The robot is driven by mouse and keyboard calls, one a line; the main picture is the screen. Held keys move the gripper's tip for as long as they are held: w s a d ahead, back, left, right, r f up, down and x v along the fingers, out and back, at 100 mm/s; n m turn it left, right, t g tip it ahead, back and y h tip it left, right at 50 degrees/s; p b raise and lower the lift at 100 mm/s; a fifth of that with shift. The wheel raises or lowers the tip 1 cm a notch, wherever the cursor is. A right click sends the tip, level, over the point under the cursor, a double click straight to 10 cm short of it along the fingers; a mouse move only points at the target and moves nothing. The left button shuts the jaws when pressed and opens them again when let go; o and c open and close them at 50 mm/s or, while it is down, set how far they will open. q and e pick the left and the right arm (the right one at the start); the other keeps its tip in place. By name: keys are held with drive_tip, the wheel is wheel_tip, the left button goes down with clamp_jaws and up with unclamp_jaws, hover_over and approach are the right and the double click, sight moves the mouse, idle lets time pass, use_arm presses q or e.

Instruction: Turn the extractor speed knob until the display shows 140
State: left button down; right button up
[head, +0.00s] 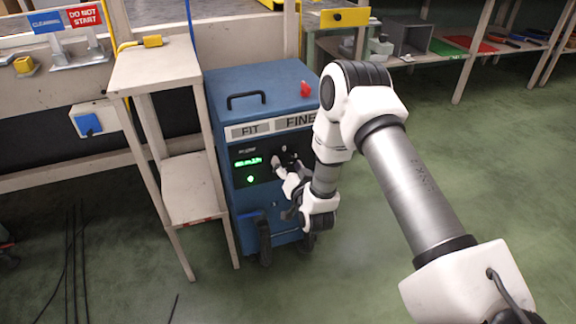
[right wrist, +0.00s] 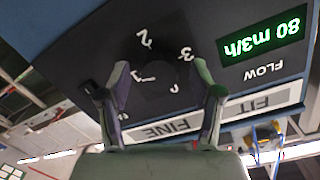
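The blue extractor (head: 265,85) stands on the floor, with a dark control panel on its front. Its green display (head: 248,162) is lit, and in the right wrist view the display (right wrist: 265,38) reads 80 m3/h. The speed knob (right wrist: 163,78) is a dark round shape, hard to make out, ringed by white numerals. My right gripper (right wrist: 162,68) is open, with one finger on each side of the knob; contact cannot be told. In the head view, the right gripper (head: 279,166) is at the panel and hides the knob. My left gripper is out of view.
A pale wooden stand (head: 190,201) is close at the extractor's left. A red button (head: 305,89) and a black handle (head: 246,99) are on its top. Black cables (head: 72,250) lie on the floor at left. The green floor at right is open.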

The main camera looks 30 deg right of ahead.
drive_tip(key=v, duration=1.2)
drive_tip(key=s+a+f+n+g+y, duration=0.2)
drive_tip(key=s+a+f+g, duration=0.25)
drive_tip(key=f, duration=0.35)
drive_tip(key=s+a+f+n+g+y, duration=0.2)
drive_tip(key=s+a+f+n+g, duration=0.15)
drive_tip(key=s+a+f, duration=0.35)
drive_tip(key=s+f+n+g, duration=0.1)
drive_tip(key=s+f+g, duration=0.25)
drive_tip(key=s, duration=0.35)
drive_tip(key=s+f+n+g, duration=0.1)
drive_tip(key=s+f+g, duration=0.2)
drive_tip(key=s+g, duration=0.35)
wheel_tip(320, 180, up, 34)
drive_tip(key=t+p, duration=0.1)
drive_tip(key=p, duration=3.2)
drive_tip(key=shift+s+d+f+t, duration=0.2)
drive_tip(key=shift+s+d+t, duration=0.1)
drive_tip(key=shift+d, duration=0.1)
